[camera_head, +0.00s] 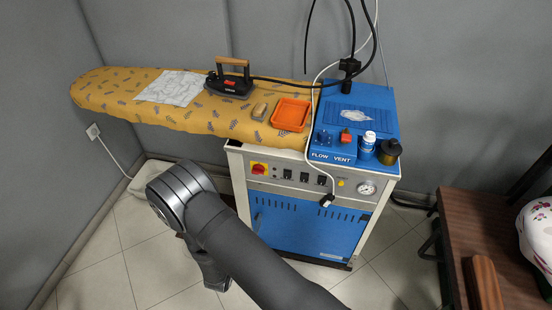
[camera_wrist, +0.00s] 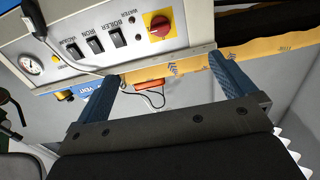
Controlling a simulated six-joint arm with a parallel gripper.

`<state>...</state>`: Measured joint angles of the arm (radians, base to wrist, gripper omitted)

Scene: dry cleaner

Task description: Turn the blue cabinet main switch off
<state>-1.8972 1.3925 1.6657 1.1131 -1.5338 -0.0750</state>
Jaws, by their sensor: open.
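The blue cabinet (camera_head: 310,228) stands in the middle, with a pale control panel across its upper front. Its main switch (camera_head: 259,168) is a red rotary knob on a yellow plate at the panel's left end. In the wrist view, which is turned over, the main switch (camera_wrist: 160,28) lies beyond the fingertips, between the two fingers' lines. My gripper (camera_wrist: 162,68) is open and empty, its blue fingers wide apart and not touching the knob. In the head view my arm crosses in front of the cabinet's lower left, and I cannot make out the gripper there. The knob's exact setting is too small to read.
Black rocker switches (camera_wrist: 95,45) and a pressure gauge (camera_head: 367,188) share the panel. A white cable (camera_head: 322,110) hangs across its front. Above is the padded ironing board (camera_head: 115,90) with an iron (camera_head: 230,84) and orange tray (camera_head: 291,115). A wooden bench (camera_head: 480,220) stands right.

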